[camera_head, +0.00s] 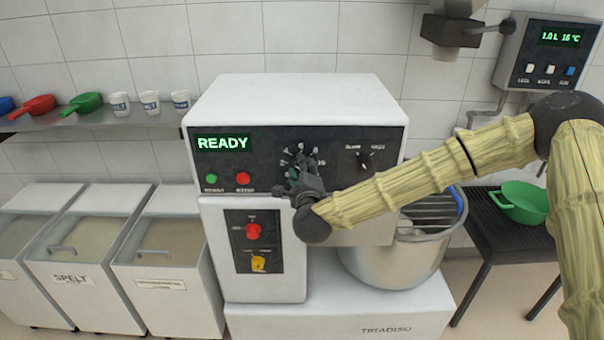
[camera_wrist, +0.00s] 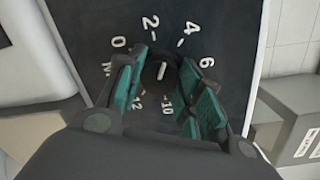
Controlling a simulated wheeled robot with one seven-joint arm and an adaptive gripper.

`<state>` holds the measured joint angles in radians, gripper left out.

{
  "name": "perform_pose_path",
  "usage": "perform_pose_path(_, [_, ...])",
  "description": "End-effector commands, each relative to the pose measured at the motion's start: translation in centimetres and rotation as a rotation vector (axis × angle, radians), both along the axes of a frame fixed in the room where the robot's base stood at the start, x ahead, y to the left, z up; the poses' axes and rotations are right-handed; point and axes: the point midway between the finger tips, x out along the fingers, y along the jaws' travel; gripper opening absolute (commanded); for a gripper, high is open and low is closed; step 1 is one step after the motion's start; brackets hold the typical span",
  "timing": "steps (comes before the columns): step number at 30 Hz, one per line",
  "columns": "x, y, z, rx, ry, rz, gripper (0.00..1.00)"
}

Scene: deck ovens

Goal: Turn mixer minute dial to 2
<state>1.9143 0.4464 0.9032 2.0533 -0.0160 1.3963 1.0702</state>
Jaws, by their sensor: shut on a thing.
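The minute dial's black knob (camera_wrist: 162,73) sits in the middle of a ring of white numbers in the wrist view. The 2 (camera_wrist: 150,22) is above it, 0 and M are to the left, 4 and 6 to the right, 10 and 12 below. A short white mark shows on the knob; which end points is unclear. My gripper (camera_wrist: 163,64) has its teal-padded fingers on both sides of the knob, shut on it. In the head view my gripper (camera_head: 298,172) covers the lower part of the dial on the mixer's panel (camera_head: 335,145).
The display (camera_head: 223,143) reads READY, above a green button (camera_head: 211,179) and red button (camera_head: 243,178). A second dial (camera_head: 365,160) is to the right. Red (camera_head: 253,231) and yellow (camera_head: 258,263) controls sit below. The steel bowl (camera_head: 395,262) is below my arm.

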Motion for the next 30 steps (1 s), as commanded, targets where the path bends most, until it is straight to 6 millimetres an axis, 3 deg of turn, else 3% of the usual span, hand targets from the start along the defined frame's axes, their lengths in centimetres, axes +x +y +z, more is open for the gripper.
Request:
perform_pose_path(15, [0.11,0.14,0.29,-0.375,-0.005,0.0,0.12])
perform_pose_path(30, [0.11,0.13,0.34,-0.472,-0.004,-0.001,0.12])
